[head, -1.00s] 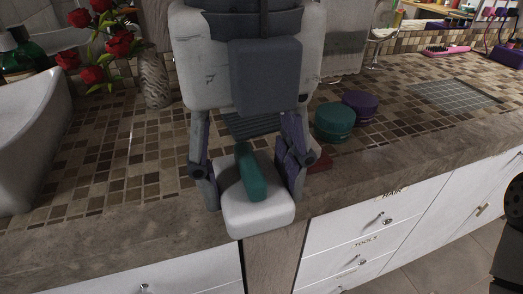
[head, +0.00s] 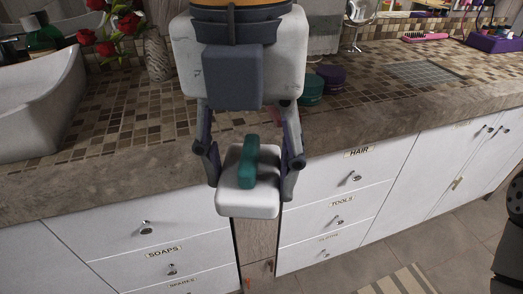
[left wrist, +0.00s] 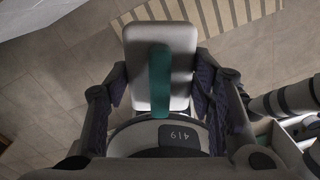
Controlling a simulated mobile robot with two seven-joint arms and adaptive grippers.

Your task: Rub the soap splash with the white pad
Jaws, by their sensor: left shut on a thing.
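The white pad (head: 262,205) is a rounded pale block with a green handle (head: 247,165) on top. My left gripper (head: 252,168) is shut on it, one finger on each side. The pad hangs in front of the counter, over the cabinet fronts. In the left wrist view the pad (left wrist: 182,45) shows from above, between the fingers, with floor tiles beyond it. I cannot make out a soap splash for certain; a small reddish patch (head: 247,284) shows low on the wooden panel below the pad. My right gripper is not in view.
The tiled counter (head: 110,125) has a stone front edge. A white basin (head: 40,105) and red roses (head: 105,48) stand left. Green (head: 311,90) and purple (head: 331,77) round containers stand behind the gripper. White drawers (head: 335,185) flank the wooden panel (head: 254,245). A striped rug (head: 400,282) lies on the floor.

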